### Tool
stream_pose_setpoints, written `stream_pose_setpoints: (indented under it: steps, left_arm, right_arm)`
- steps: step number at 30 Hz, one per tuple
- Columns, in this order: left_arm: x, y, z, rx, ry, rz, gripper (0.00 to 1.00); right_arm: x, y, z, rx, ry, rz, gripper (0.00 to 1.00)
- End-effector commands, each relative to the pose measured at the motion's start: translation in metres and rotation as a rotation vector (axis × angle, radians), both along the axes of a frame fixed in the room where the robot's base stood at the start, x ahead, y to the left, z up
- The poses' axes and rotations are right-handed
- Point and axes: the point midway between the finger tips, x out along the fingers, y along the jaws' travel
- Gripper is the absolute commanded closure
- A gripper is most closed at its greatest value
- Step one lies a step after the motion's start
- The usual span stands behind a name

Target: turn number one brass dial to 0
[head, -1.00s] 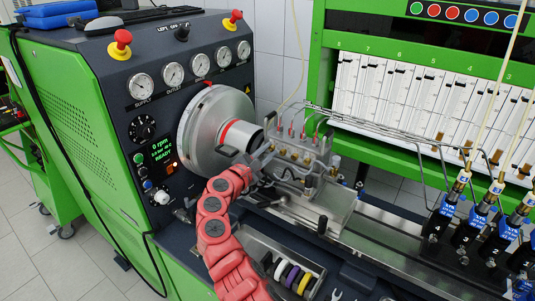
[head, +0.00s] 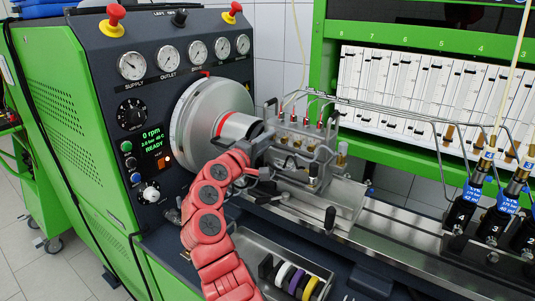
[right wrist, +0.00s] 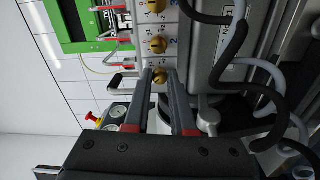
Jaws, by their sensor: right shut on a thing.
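The pump block (head: 298,150) sits on the bench rail beside the big steel chuck. In the right wrist view its face carries a column of brass dials: a top dial (right wrist: 157,6), a middle dial (right wrist: 158,45) and a lower dial (right wrist: 160,75), with small printed marks beside them. My right gripper (right wrist: 160,78) has its two fingertips on either side of the lower dial and is shut on it. In the head view the right gripper (head: 266,146) is at the chuck-side end of the block, and its fingertips and that dial are hard to make out. My left gripper is out of view.
The steel chuck (head: 205,120) stands close behind my right gripper. Thin metal pipes (head: 385,108) run from the block toward blue-labelled injectors (head: 463,205). A tray (head: 250,250) with coloured rings lies in front. In the right wrist view dark hoses (right wrist: 228,50) hang right beside the fingers.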

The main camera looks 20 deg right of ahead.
Motion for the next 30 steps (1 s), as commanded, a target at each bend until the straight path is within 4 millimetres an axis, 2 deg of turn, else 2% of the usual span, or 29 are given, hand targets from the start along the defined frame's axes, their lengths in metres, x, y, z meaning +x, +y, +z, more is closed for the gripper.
stream_pose_setpoints:
  steps: [1,12,21,30]
  left_arm:
    - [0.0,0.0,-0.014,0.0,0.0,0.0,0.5]
    - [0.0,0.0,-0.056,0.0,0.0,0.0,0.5]
    - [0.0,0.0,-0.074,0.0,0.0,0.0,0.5]
    - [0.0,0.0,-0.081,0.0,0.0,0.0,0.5]
  right_arm:
    - [0.0,0.0,-0.007,0.03,-0.035,-0.001,1.0]
    - [0.0,-0.001,-0.005,0.234,-0.297,-0.001,1.0]
    - [0.0,0.0,-0.005,0.349,-0.443,0.0,1.0]
    - [0.001,0.0,-0.003,0.4,-0.509,0.0,1.0]
